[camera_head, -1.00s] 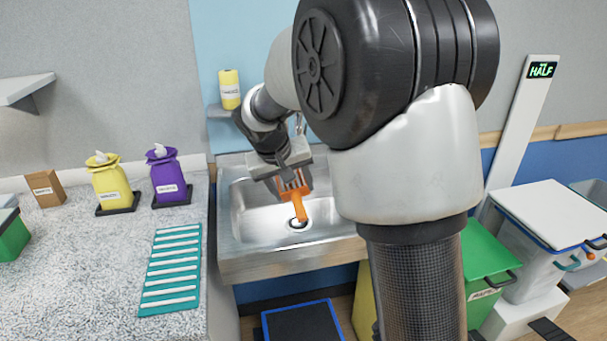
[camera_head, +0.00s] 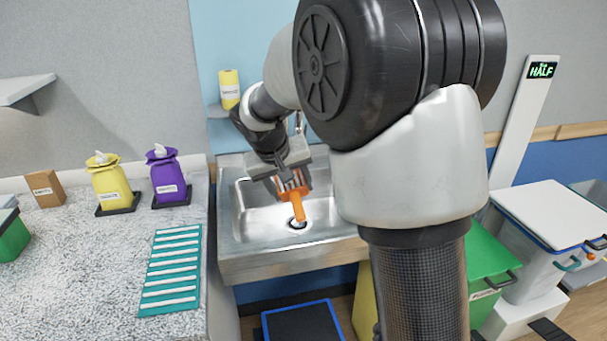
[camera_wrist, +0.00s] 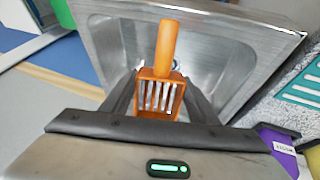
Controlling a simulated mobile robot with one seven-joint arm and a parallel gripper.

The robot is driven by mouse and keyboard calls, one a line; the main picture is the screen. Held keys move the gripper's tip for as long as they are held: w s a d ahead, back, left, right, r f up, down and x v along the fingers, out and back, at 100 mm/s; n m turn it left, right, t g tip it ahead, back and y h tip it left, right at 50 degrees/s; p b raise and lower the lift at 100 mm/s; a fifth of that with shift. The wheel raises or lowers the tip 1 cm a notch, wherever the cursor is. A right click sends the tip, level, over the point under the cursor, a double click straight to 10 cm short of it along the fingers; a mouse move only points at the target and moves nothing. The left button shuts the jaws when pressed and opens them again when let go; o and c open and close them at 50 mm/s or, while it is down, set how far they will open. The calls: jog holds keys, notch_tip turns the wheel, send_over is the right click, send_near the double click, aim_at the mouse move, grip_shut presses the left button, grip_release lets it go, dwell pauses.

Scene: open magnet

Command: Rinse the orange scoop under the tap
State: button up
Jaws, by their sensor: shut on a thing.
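The orange scoop (camera_head: 297,207) is held by my gripper (camera_head: 291,178) over the metal sink basin (camera_head: 245,222). Its handle points down toward the drain in the head view. In the wrist view the slotted head of the scoop (camera_wrist: 160,92) sits between my two dark fingers (camera_wrist: 158,105), and the handle points away over the basin (camera_wrist: 205,62). The tap (camera_head: 299,122) is mostly hidden behind my arm in the head view. No water stream can be made out.
A speckled counter (camera_head: 90,270) with a teal slatted mat (camera_head: 172,270), a yellow bag (camera_head: 111,182) and a purple bag (camera_head: 167,177) lies left of the sink. A yellow bottle (camera_head: 229,90) stands on a small shelf behind. A green bin (camera_head: 487,262) is at right.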

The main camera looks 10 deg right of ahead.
jog(key=s+a+r, duration=0.2)
jog(key=s+r, duration=0.1)
jog(key=shift+s+a+r, duration=0.3)
jog(key=shift+a, duration=0.1)
jog(key=shift+f, duration=0.1)
dwell(0.4)
jog(key=s+d+f, duration=0.3)
jog(key=s+f, duration=0.4)
jog(key=f, duration=0.1)
notch_tip(320, 180, up, 10)
jog(key=w+p, duration=0.2)
jog(key=p, duration=1.3)
jog(key=shift+d, duration=0.15)
